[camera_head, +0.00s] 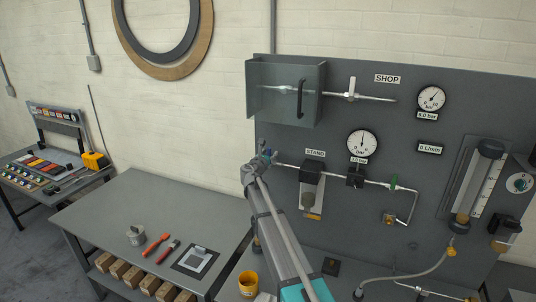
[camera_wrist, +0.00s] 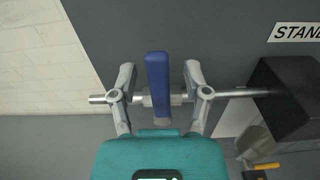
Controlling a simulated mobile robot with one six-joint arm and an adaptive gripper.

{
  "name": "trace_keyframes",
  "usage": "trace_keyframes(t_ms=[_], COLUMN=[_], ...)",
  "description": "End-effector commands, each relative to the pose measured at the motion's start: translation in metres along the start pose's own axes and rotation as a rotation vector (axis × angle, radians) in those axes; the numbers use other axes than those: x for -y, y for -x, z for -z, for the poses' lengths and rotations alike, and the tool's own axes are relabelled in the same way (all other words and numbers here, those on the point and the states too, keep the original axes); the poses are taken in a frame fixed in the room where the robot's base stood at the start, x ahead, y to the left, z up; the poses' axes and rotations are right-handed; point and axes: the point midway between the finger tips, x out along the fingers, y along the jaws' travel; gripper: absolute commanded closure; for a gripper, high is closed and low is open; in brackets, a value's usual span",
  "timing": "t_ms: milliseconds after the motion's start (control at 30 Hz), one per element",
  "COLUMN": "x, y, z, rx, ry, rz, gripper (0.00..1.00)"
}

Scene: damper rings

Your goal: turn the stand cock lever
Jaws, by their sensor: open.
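The stand cock has a blue lever (camera_wrist: 158,80) on a horizontal metal pipe (camera_wrist: 236,93), left of the STAND label (camera_wrist: 298,32). In the wrist view the lever lies across the pipe, its long end toward the top of the picture. My gripper (camera_wrist: 159,76) is open, with one finger on each side of the lever and a visible gap on both sides. Whether the fingers touch the pipe I cannot tell. In the head view my gripper (camera_head: 262,160) is at the left end of the STAND line and largely hides the lever.
A black block (camera_wrist: 290,97) sits on the pipe to the right. Above the line is a clear guard box (camera_head: 285,92) with a handle. A grey bench (camera_head: 140,200) stands left.

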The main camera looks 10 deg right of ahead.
Motion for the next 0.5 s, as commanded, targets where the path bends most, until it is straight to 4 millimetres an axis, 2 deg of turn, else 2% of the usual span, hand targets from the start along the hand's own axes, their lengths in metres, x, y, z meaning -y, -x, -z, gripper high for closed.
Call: trace_keyframes(t_ms=[500], x=[0.0000], y=[0.0063], z=[-0.0002], rx=[0.000], ry=[-0.001], rz=[-0.001], gripper=[0.38])
